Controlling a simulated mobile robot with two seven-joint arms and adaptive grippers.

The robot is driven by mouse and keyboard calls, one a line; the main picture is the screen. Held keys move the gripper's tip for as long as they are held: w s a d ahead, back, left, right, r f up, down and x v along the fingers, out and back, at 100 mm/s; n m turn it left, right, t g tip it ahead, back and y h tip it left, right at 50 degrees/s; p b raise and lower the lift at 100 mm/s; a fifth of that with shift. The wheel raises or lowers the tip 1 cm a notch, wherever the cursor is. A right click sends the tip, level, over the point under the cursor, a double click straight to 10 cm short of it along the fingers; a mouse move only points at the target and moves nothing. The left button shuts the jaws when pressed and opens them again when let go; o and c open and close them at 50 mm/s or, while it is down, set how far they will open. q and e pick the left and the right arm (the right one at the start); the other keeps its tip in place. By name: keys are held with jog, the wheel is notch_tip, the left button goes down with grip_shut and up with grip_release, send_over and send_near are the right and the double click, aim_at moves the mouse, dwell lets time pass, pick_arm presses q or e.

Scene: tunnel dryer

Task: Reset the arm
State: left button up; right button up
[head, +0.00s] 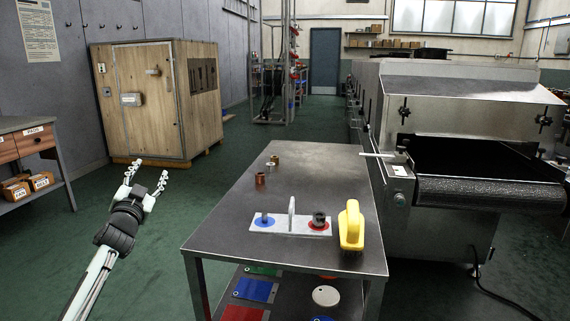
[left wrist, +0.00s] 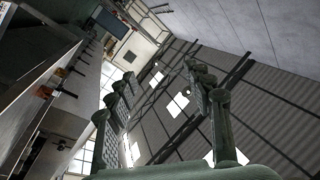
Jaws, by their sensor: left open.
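My left arm comes in from the lower left of the head view. Its gripper (head: 148,180) points up and away, with its fingers spread apart and nothing between them. It is in free air to the left of the metal table, touching nothing. In the left wrist view the two dark fingers (left wrist: 165,105) stand apart, with the ceiling and windows behind them. My right gripper does not show in either view.
A metal table (head: 310,165) holds a white board (head: 290,224), a yellow-handled brush (head: 351,226) and small cylinders (head: 260,179). The tunnel dryer (head: 440,120) stands right, a wooden cabinet (head: 150,100) behind left. Green floor lies open around my left arm.

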pick_arm(q)
jog(key=s+a+f+n+g+y, duration=0.1)
jog(key=a+f+n+g+y, duration=0.2)
jog(key=f, duration=0.4)
jog(key=s+a+f+n+g, duration=0.2)
jog(key=a+f+g, duration=0.2)
jog(key=f, duration=0.2)
jog(key=s+d+f+g, duration=0.2)
jog(key=s+f+g, duration=0.5)
jog(key=f, duration=0.4)
jog(key=s+d+f+h, duration=0.1)
jog(key=s+d+f, duration=0.2)
jog(key=s+f, duration=0.45)
jog(key=s+d+f+h, duration=0.1)
jog(key=s+d+f, duration=0.3)
jog(key=s+f, duration=0.3)
jog(key=s+d+f+g+h, duration=0.1)
jog(key=s+d+f, duration=0.1)
jog(key=s, duration=1)
jog(key=s+d+f+m+g, duration=0.1)
jog(key=s+d, duration=0.4)
jog(key=s, duration=0.8)
notch_tip(320, 180, down, 2)
jog(key=shift+s+f+g+h, duration=0.2)
jog(key=shift+g+h, duration=0.2)
jog(key=shift+g, duration=0.2)
